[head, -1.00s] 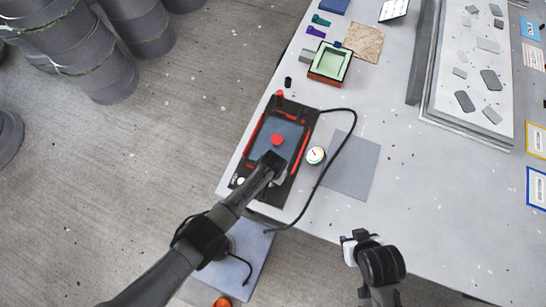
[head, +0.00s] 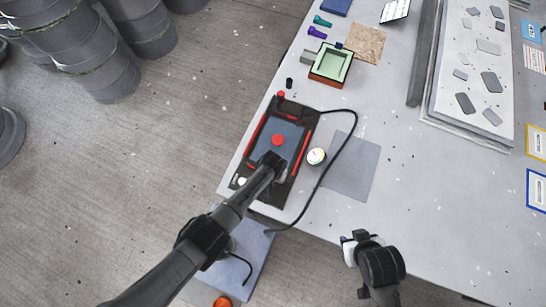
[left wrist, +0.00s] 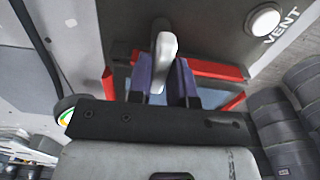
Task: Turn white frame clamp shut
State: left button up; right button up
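The black frame unit (head: 310,122) with red bars and a grey-blue centre panel lies on the table's left edge. The white frame clamp (left wrist: 165,48) shows in the left wrist view as a rounded handle above the unit. My left gripper (left wrist: 162,80) has its two dark purple fingers close on either side of the handle, apparently gripping it. In the head view my left arm hides the clamp, and the left gripper (head: 271,160) is over the unit's near end. My right gripper (head: 350,246) is away over the table's near part; its finger opening is unclear.
A red knob (head: 278,140) stands on the panel. A round gauge (head: 316,156) and black hose (head: 330,162) are beside the unit, near a grey mat (head: 357,168). A white VENT button (left wrist: 263,20) is close to the left gripper. A green-lined mould (head: 331,64) stands farther back.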

pick_arm(q)
jog(key=o, duration=0.4)
jog(key=shift+r, duration=0.1)
jog(key=shift+r, duration=0.25)
jog(key=shift+r+p, duration=1.1)
jog(key=shift+r, duration=5.5)
